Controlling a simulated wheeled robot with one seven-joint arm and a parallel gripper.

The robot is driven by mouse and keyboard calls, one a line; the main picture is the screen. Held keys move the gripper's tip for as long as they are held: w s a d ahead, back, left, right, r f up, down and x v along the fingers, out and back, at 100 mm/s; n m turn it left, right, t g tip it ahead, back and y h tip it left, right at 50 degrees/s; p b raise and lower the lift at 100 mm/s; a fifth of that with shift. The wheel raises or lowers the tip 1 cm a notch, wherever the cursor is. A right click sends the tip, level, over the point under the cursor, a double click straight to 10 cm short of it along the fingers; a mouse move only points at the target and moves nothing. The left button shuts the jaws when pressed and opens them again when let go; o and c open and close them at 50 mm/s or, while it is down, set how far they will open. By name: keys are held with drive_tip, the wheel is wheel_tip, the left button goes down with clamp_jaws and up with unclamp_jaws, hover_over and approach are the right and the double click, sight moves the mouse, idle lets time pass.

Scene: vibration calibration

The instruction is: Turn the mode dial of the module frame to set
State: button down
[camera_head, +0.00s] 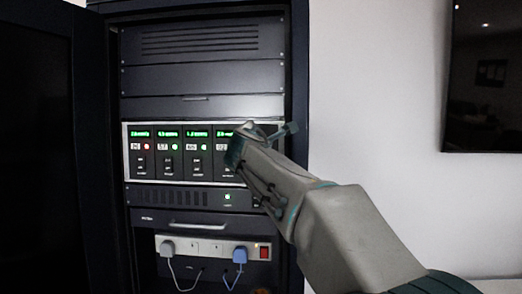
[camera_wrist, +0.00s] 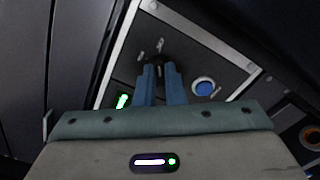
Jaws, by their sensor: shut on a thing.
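The module frame (camera_head: 148,172) is a light-edged panel across the rack, with several modules showing green displays. My gripper (camera_head: 238,148) is at its right part and hides much of that side. In the wrist view the two blue fingers of my gripper (camera_wrist: 160,78) are closed around the dark mode dial (camera_wrist: 158,60). Small light marks show above and beside the dial; I cannot read them or tell the dial's exact setting. The fingers cover the dial's lower part. A blue round button (camera_wrist: 204,87) with a light ring sits right of the dial.
The rack has vented panels above and a power strip (camera_head: 205,247) with plugs and a red switch (camera_head: 264,253) below. The open dark door (camera_head: 45,150) stands at the left. A white wall and a dark screen (camera_head: 488,75) are at the right.

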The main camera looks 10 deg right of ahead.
drive_tip(key=shift+m, duration=0.4)
drive_tip(key=c, duration=1.5)
unclamp_jaws()
drive_tip(key=b+v, duration=0.3)
drive_tip(key=v, duration=1.1)
drive_tip(key=shift+w+d+f, duration=0.1)
